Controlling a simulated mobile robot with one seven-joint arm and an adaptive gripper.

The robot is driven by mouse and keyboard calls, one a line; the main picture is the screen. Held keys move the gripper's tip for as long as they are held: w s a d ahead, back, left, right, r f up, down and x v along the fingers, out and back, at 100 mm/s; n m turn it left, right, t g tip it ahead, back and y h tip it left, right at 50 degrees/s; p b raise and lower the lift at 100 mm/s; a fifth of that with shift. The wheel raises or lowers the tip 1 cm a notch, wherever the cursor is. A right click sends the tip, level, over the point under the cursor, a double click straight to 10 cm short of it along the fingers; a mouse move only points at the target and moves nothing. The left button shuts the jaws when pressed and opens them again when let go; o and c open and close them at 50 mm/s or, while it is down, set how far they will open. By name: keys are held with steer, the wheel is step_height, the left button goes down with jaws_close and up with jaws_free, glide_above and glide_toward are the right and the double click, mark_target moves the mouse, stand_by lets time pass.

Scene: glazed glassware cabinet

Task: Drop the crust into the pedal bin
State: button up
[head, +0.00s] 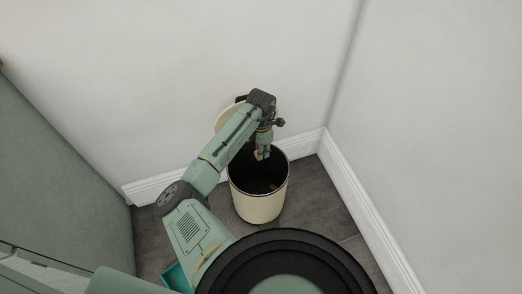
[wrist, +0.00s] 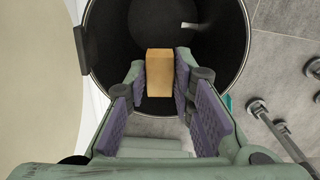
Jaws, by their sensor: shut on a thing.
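The pedal bin (head: 258,205) is a cream cylinder with a dark inside, standing on the floor in the corner. Its cream lid (head: 229,117) is raised against the wall behind it. My gripper (head: 262,155) is over the bin's mouth, pointing down. In the wrist view my gripper (wrist: 160,85) is shut on the crust (wrist: 160,72), a tan block between the fingertips. The dark bin interior (wrist: 120,40) surrounds the crust in that view. Some small brownish thing lies at the bottom of the bin, too dim to name.
White walls with skirting boards (head: 360,200) meet in the corner close behind and right of the bin. A grey-green panel (head: 60,160) stands at left. Dark floor tiles (head: 320,205) are bare right of the bin.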

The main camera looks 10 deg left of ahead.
steer(key=shift+f+b, duration=0.7)
steer(key=shift+f, duration=0.1)
steer(key=o, duration=0.8)
steer(key=shift+r, duration=0.15)
step_height(320, 180, up, 12)
steer(key=shift+f, duration=0.1)
